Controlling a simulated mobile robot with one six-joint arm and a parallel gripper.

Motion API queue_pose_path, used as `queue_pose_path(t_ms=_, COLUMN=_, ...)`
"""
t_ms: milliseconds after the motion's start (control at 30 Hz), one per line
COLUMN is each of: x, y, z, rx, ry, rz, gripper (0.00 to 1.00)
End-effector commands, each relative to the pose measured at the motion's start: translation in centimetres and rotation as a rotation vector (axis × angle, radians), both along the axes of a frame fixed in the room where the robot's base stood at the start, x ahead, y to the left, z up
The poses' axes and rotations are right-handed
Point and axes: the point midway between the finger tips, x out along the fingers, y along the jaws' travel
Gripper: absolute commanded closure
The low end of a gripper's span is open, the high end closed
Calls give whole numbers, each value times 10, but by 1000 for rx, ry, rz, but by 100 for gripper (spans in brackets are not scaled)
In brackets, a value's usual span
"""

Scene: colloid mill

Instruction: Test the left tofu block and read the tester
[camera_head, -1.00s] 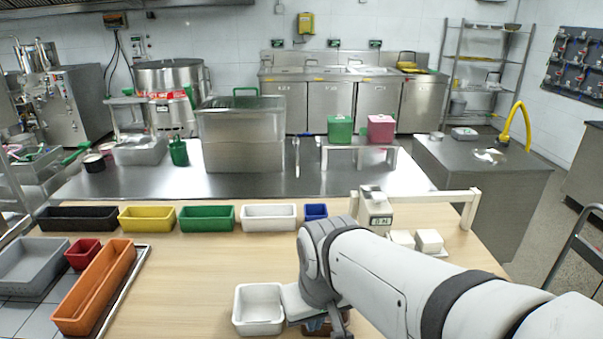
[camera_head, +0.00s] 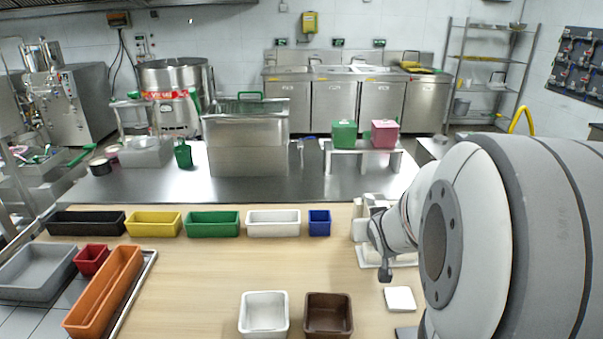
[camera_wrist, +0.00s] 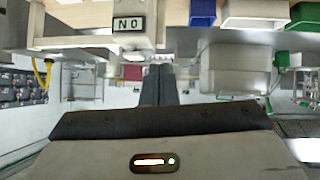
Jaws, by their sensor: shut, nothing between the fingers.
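The off-white tester (camera_head: 360,226) stands at the right of the wooden table, mostly hidden behind my arm in the head view. Its small display (camera_wrist: 128,24) shows upside down in the wrist view and appears to read "0 N". My gripper (camera_wrist: 158,72) has its dark fingers together with nothing between them, close beside the tester. Part of the white tray (camera_head: 368,262) below the tester shows.
A white square plate (camera_head: 399,298) lies at the front right. White (camera_head: 264,314) and brown (camera_head: 328,315) bins stand at the front. A row of colored bins, ending with the blue bin (camera_head: 319,222), lines the back edge. The table's middle is clear.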

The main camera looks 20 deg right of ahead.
Motion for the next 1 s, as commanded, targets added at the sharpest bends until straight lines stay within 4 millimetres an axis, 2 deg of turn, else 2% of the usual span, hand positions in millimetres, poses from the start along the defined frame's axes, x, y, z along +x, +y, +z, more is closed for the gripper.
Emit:
queue_pose_path(t_ms=33, x=8, y=-21, z=5, rx=-7, ry=-59, rz=-8, gripper=100)
queue_pose_path(t_ms=100, x=17, y=-42, z=11, rx=-14, ry=-147, rz=2, gripper=100)
queue_pose_path(t_ms=200, x=25, y=-63, z=19, rx=-17, ry=-250, rz=23, gripper=100)
queue_pose_path(t_ms=300, x=27, y=-76, z=23, rx=-11, ry=-325, rz=41, gripper=100)
queue_pose_path(t_ms=433, x=29, y=-83, z=26, rx=-6, ry=-377, rz=57, gripper=100)
queue_pose_path(t_ms=833, x=30, y=-83, z=27, rx=-6, ry=-390, rz=64, gripper=100)
queue_pose_path(t_ms=1000, x=43, y=-86, z=24, rx=-5, ry=-389, rz=65, gripper=100)
